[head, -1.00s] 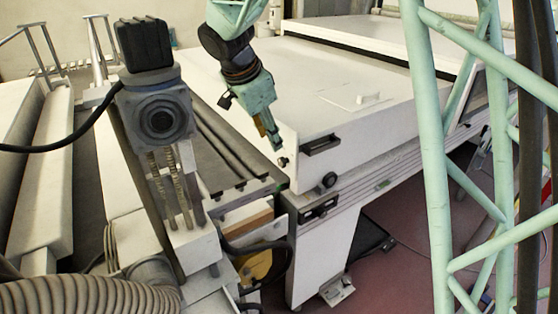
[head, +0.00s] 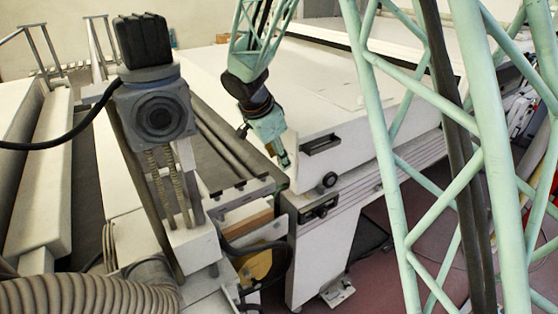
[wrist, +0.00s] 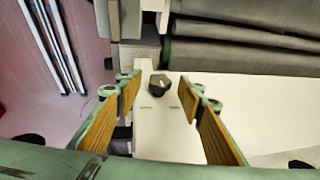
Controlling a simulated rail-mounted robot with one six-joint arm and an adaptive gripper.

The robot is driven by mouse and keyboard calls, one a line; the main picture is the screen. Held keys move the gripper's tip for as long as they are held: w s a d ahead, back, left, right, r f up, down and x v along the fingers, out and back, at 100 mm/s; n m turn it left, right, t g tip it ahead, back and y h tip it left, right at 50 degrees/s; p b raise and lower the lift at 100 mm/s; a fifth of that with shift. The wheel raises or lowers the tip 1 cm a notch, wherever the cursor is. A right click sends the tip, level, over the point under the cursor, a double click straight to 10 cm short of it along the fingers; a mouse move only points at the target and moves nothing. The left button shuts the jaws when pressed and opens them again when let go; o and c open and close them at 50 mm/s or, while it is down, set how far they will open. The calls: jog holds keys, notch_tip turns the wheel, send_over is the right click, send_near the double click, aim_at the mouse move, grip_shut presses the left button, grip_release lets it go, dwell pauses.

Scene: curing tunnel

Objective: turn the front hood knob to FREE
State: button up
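The front hood knob (wrist: 157,84) is a small black knob with a pale pointer line, on the hood's narrow white end face in the wrist view. Its line looks slightly tilted. Small label marks sit on the face below it, too small to read. My gripper (wrist: 159,93) is open, with a wood-coloured pad on each side of the knob, apart from it and holding nothing. In the head view my gripper (head: 284,158) is at the near left corner of the white hood (head: 312,127), and its tips hide the knob there.
A camera-like unit (head: 157,112) on a post stands left of my gripper. Dark rollers (wrist: 240,52) lie beyond the knob in the wrist view.

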jog(key=shift+w+d+f, duration=0.1)
jog(key=shift+w+f, duration=0.1)
jog(key=shift+f, duration=0.35)
jog(key=shift+c, duration=0.6)
jog(key=c, duration=0.7)
jog(key=shift+c, duration=0.2)
jog(key=shift+w+r+g+h+p, duration=0.1)
jog(key=shift+g+h+p, duration=0.35)
jog(key=shift+p, duration=0.65)
jog(key=shift+w+a+n+g+h+p, duration=0.1)
jog(key=shift+w+n+g+h+p, duration=0.1)
jog(key=shift+g+h+p, duration=0.45)
jog(key=shift+w+a+n+g+h+p, duration=0.1)
jog(key=shift+n+g+h+p, duration=0.15)
jog(key=shift+g+p, duration=0.75)
jog(key=shift+w+a+n+g+h+p, duration=0.15)
jog(key=shift+g+h+p, duration=0.3)
jog(key=shift+p, duration=0.85)
jog(key=shift+f+g+h+p, duration=0.2)
jog(key=shift+g+h+p, duration=0.15)
jog(key=shift+p, duration=0.1)
